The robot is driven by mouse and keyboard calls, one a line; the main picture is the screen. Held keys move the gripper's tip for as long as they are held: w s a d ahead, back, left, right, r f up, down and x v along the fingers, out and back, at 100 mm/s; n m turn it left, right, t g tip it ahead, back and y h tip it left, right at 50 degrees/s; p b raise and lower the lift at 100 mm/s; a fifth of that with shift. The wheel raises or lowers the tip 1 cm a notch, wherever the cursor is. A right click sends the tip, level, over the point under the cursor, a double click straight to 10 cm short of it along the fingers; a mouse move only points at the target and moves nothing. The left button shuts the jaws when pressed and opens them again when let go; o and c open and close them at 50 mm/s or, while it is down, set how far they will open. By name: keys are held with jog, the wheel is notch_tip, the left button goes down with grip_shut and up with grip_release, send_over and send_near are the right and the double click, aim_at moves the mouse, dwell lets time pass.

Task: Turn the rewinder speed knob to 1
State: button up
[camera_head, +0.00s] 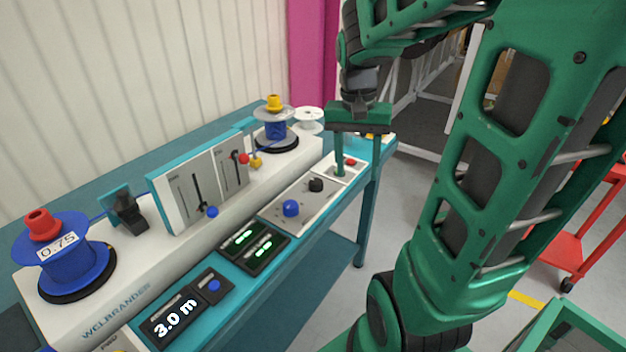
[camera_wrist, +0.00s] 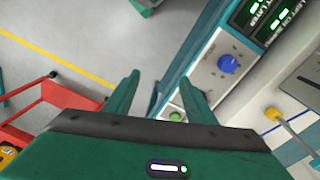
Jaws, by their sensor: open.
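A light control panel (camera_head: 302,207) on the teal bench carries a blue knob (camera_head: 291,208) and a black knob (camera_head: 316,185). Their scale labels are too small to read, so I cannot tell which is the rewinder speed knob. The blue knob (camera_wrist: 228,64) also shows in the wrist view, right of my gripper; the black one does not show there. My gripper (camera_head: 357,178) is open and empty, pointing down beside the far end of the panel, with its fingers apart from both knobs. In the wrist view its fingers (camera_wrist: 160,80) spread over the bench edge and floor.
A red button (camera_head: 350,161) sits by my left finger; a green button (camera_wrist: 176,116) shows in the wrist view. Green displays (camera_head: 255,247), lever panels (camera_head: 198,192), a blue reel (camera_head: 66,262) and another reel (camera_head: 276,128) line the bench. A red cart (camera_head: 570,250) stands right.

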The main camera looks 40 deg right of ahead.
aim_at(316, 181)
jog(key=w+f+m+y, duration=0.15)
jog(key=w+m, duration=0.25)
jog(key=w, duration=1.1)
jog(key=shift+h, duration=0.25)
notch_tip(316, 181, down, 12)
jog(key=shift+w+r, duration=0.15)
